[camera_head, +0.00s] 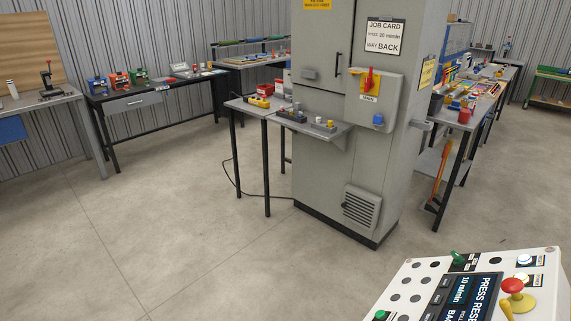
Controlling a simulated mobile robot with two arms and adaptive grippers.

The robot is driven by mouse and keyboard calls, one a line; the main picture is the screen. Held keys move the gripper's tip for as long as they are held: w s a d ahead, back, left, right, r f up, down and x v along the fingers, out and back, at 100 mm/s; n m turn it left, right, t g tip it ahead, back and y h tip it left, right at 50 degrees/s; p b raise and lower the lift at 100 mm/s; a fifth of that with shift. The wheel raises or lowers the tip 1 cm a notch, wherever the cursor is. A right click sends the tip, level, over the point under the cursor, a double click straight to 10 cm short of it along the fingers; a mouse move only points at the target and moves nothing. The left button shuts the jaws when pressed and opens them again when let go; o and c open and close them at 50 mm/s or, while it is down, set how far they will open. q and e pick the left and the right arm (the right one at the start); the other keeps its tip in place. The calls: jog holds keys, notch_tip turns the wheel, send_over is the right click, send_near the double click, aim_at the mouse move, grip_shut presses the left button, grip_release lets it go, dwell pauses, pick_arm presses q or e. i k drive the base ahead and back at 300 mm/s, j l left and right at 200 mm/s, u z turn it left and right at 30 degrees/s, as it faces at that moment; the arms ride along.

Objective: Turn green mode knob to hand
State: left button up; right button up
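A white control panel (408,271) fills the lower right corner, tilted and cut off by the picture's edges. A green knob (457,257) sits on a dark label plate near its top edge; I take it for the mode knob. The labels beside it are too small to read, so its setting cannot be told. The panel's dark screen (463,297) shows "PRESS RESE…" and "10 m/min". Neither of my grippers is in view.
The panel also bears a red mushroom button (512,286), white buttons (524,260) and a green button (380,315). Behind stands a grey cabinet (325,130) with a red switch (369,80) and a job card (384,36). Workbenches line the walls. The concrete floor (200,230) is clear.

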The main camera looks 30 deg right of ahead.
aim_at(458, 259)
jog(key=i+j+u, duration=0.1)
jog(key=i+u, duration=0.15)
jog(key=i, duration=0.65)
jog(key=i+z, duration=0.25)
jog(key=z, duration=0.15)
jog(key=i+z, duration=0.35)
jog(key=i+j+z, duration=0.1)
jog(key=z, duration=0.3)
jog(key=i+z, duration=0.15)
jog(key=z, duration=0.25)
jog(key=i+z, duration=0.2)
jog(key=z, duration=0.25)
jog(key=i+z, duration=0.15)
jog(key=z, duration=0.25)
jog(key=i+j+z, duration=0.1)
jog(key=z, duration=0.35)
jog(key=i+j+z, duration=0.15)
jog(key=z, duration=0.25)
jog(key=i+j+z, duration=0.15)
jog(key=z, duration=0.3)
